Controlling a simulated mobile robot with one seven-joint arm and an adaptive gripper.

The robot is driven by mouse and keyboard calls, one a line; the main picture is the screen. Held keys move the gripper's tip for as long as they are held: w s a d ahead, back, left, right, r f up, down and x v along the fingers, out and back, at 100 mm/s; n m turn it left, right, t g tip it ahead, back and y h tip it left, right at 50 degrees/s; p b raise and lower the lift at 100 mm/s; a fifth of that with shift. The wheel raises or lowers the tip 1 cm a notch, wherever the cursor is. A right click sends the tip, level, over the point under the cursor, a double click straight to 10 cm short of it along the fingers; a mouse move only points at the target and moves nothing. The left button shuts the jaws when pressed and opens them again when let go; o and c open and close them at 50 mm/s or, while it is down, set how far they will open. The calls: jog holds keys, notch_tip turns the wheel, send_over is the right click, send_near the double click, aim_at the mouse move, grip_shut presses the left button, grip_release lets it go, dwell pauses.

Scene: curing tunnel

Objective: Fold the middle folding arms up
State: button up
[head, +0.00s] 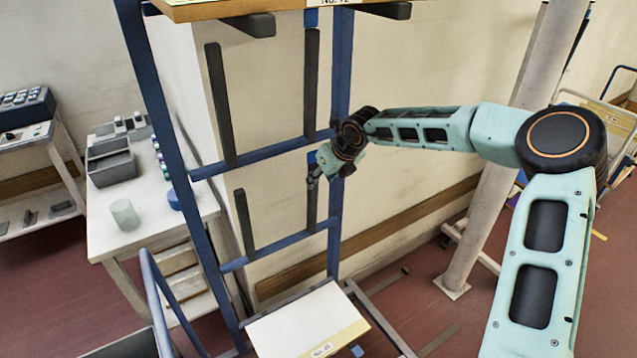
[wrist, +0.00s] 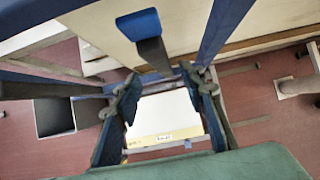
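The blue rack (head: 172,120) carries dark folding arms at several levels. An upper pair, left (head: 219,105) and right (head: 311,85), stands upright above one crossbar. A lower pair, left (head: 244,225) and right (head: 312,205), stands upright above the crossbar below. My gripper (head: 313,182) is beside the upper part of the lower right arm and partly covers it. In the wrist view my gripper (wrist: 160,88) has its fingers apart, with nothing held between them. A dark arm with a blue end (wrist: 152,52) shows just beyond the fingers; contact cannot be told.
A board marked No. 12 (head: 230,8) rests on top dark arms that stick out. A pale board (head: 305,322) lies low at the rack's foot. A white table (head: 115,205) with grey bins stands left. A pale post (head: 480,230) stands right, behind my arm.

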jog(key=v, duration=0.8)
jog(key=shift+s, duration=0.15)
jog(key=shift+d, duration=0.1)
